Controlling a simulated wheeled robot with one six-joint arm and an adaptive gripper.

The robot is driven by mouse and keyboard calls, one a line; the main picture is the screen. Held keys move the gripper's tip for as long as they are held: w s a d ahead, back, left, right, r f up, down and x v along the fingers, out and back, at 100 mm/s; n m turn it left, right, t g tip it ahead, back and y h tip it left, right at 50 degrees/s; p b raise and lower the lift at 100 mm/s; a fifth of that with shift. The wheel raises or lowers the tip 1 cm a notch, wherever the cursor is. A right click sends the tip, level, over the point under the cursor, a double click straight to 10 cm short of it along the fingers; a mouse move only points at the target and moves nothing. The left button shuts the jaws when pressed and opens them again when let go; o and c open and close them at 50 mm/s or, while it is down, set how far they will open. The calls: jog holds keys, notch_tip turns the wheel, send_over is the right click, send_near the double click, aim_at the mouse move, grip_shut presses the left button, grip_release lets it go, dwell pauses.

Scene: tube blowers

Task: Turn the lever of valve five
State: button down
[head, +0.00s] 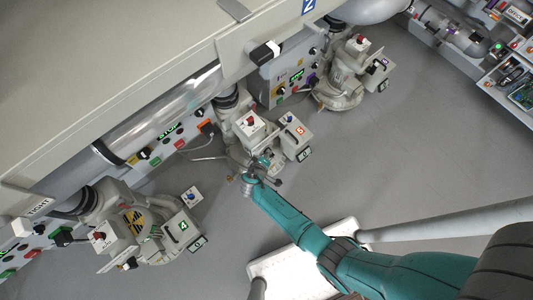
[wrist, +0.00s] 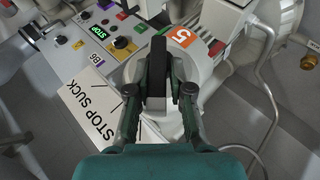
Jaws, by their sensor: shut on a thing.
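Valve five's unit carries an orange label with a 5 (wrist: 183,37), at the top of the wrist view. Its black lever (wrist: 158,68) stands out in front of a round grey body. My gripper (wrist: 158,97) has its two teal and dark fingers on either side of the lever and is shut on it. A white plate reading STOP SUCK (wrist: 88,108) lies to the left of the lever. In the head view my gripper (head: 254,172) is at the front of the middle blower (head: 245,135), and the lever there is too small to tell.
A control panel (wrist: 98,35) with buttons is behind left. A hose or pipe (wrist: 268,75) curves down on the right. Other blowers stand to the left (head: 145,225) and right (head: 342,75) in the head view. The grey floor (head: 410,150) is clear to the right.

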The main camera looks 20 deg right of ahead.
jog(key=shift+d+f, duration=0.1)
jog(key=shift+d, duration=0.05)
jog(key=c, duration=1.1)
grip_release()
jog(key=v, duration=1.2)
